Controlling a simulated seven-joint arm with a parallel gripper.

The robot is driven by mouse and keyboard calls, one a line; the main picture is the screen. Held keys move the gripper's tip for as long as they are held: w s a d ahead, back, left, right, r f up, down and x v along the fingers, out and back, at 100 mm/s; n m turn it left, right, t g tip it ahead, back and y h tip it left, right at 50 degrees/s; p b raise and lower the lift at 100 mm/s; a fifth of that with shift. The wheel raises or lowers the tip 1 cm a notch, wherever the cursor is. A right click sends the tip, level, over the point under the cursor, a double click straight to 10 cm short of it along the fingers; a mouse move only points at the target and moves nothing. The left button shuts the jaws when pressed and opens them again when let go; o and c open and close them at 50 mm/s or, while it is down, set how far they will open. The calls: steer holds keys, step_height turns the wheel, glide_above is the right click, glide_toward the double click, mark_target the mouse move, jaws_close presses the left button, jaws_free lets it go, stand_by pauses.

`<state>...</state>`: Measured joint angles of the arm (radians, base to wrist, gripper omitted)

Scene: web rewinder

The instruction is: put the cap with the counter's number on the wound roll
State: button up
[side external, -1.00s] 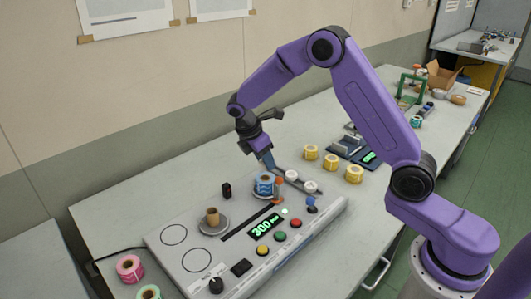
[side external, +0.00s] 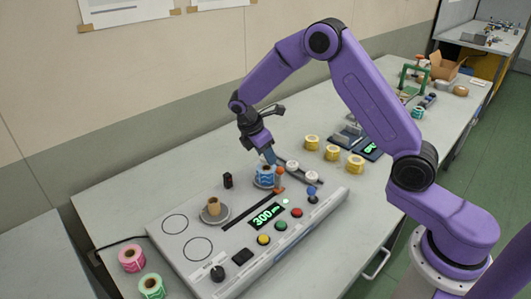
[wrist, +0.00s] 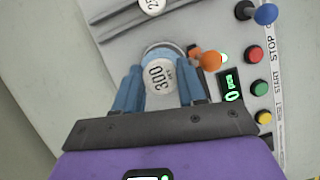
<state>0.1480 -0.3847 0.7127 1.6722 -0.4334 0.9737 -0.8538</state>
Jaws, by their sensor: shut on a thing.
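The counter (side external: 266,216) on the machine's panel reads 300 in green. The wound roll (side external: 265,176) is blue and white and stands on the right-hand spindle plate. My gripper (side external: 270,160) points down at this roll. In the wrist view its blue fingers (wrist: 162,88) are shut on a white cap (wrist: 160,76) marked 300. The cap lies over the roll, whose blue rim (wrist: 163,47) shows behind it. I cannot tell whether the cap touches the roll. In the side view the fingers hide the cap. Two other white caps (side external: 292,165) sit on a dark rail.
An orange-topped post (side external: 279,180) stands close beside the roll. A plate with a brown core (side external: 214,207) is to the left. Yellow rolls (side external: 332,153) stand behind the rail. Red, green and yellow buttons (side external: 280,225) and a blue-knobbed lever (side external: 312,192) line the panel front.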

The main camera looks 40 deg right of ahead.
steer(key=shift+f, duration=1.15)
stand_by(1.4)
steer(key=o, duration=1.3)
steer(key=shift+f, duration=0.1)
steer(key=shift+s, duration=0.15)
steer(key=shift+c, duration=0.3)
steer(key=shift+o, duration=0.5)
steer(key=shift+r, duration=3.8)
